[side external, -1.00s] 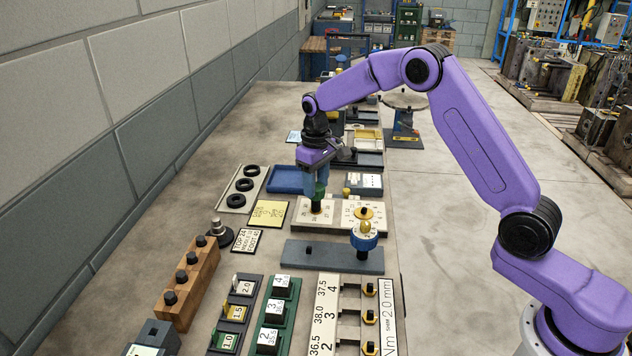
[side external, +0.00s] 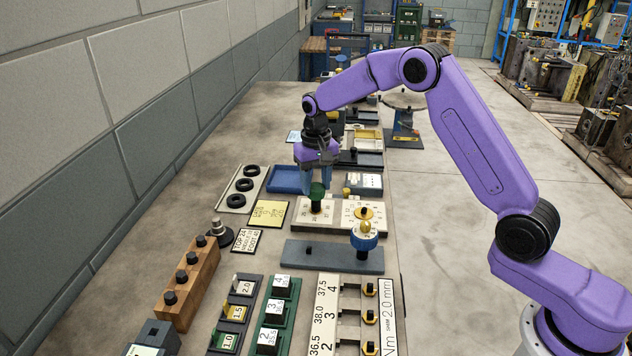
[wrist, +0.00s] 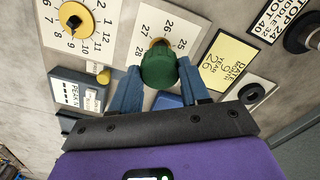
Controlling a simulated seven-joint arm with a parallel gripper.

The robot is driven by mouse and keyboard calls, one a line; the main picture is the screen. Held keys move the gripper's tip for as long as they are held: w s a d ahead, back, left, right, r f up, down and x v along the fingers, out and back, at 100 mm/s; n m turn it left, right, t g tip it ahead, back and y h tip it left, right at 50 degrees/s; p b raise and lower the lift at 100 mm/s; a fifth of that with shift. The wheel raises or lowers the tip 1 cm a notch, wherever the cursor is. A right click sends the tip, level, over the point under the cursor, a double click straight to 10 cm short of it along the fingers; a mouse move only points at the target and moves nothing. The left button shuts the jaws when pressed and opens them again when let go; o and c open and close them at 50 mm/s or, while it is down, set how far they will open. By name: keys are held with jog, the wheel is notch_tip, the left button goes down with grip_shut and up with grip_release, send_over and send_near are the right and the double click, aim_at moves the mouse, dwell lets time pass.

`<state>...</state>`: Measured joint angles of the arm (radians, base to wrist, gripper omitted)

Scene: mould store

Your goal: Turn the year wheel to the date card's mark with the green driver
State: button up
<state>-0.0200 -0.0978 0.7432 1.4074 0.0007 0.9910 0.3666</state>
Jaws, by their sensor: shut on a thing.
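The green driver (side external: 318,190) stands upright over the year dial on the pale dial plate (side external: 293,227). My gripper (wrist: 157,78) is shut on its green handle, with a blue finger on each side. In the wrist view the driver (wrist: 158,68) hides most of the brass-coloured year wheel (wrist: 154,42) and whatever mark it bears. The numbers 25, 26, 27 and 28 show around it. The yellow date card (side external: 269,213) lies left of the plate; in the wrist view the card (wrist: 228,60) shows "26" among its lettering.
A second yellow dial (wrist: 75,18), numbered 1 to 12, shares the plate. A blue knurled knob with a yellow top (side external: 364,239) stands on a grey bar (side external: 310,254) in front. A blue tray (side external: 288,178) lies behind left, and a white-faced box (side external: 366,183) behind right.

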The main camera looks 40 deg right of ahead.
jog(key=shift+m, duration=0.4)
jog(key=shift+r, duration=2.55)
